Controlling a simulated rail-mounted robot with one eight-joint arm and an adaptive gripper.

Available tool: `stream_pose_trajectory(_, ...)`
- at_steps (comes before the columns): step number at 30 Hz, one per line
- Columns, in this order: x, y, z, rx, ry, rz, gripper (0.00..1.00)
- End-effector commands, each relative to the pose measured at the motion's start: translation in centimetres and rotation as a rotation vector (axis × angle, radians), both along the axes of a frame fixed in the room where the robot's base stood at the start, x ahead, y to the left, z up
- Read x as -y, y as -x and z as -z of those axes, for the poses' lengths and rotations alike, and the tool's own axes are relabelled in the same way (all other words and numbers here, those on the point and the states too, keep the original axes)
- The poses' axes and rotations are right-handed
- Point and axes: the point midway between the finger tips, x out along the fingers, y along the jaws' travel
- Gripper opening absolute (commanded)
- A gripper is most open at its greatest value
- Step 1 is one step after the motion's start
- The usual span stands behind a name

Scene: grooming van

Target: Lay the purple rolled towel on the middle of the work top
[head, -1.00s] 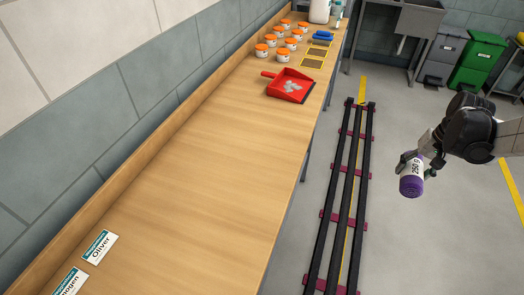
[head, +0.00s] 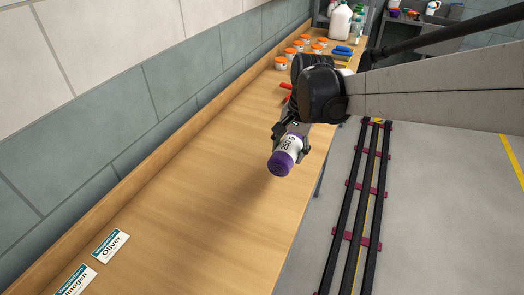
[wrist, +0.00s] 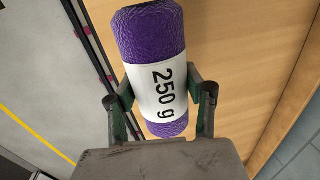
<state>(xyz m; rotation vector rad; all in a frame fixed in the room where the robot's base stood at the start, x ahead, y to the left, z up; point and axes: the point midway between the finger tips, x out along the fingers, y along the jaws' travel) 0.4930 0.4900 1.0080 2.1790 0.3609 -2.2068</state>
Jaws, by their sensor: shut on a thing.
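The purple rolled towel (head: 282,163) has a white band marked "250 g". It also shows in the wrist view (wrist: 150,42), between the two fingers. My gripper (head: 292,142) is shut on the towel around its band and holds it above the wooden work top (head: 190,207), near the top's right edge. A shadow falls on the wood beside the towel. In the wrist view my gripper (wrist: 160,95) has one finger on each side of the band. My arm hides part of the far work top.
Several orange-lidded jars (head: 282,63), a white jug (head: 340,22) and blue items (head: 343,50) stand at the far end. A red dustpan (head: 286,86) is mostly hidden.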

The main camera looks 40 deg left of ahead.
Motion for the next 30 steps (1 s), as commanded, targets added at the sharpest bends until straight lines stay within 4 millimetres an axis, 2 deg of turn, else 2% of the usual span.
stream_pose_trajectory(1, -1.9, 1.7, -0.3, 0.000, -0.001, -0.014, 0.17)
stream_pose_trajectory(6, -5.8, 5.7, -1.2, -0.001, -0.005, -0.030, 0.17)
stream_pose_trajectory(9, -6.9, 7.2, -1.5, -0.002, -0.006, -0.036, 0.17)
stream_pose_trajectory(12, -7.5, 7.4, -1.4, -0.002, -0.007, -0.036, 0.17)
stream_pose_trajectory(14, -7.8, 6.8, -1.0, -0.002, -0.007, -0.036, 0.17)
stream_pose_trajectory(24, -9.7, 0.6, 2.7, -0.002, -0.007, -0.034, 0.17)
stream_pose_trajectory(30, -10.6, -2.4, 4.6, -0.002, -0.007, -0.033, 0.17)
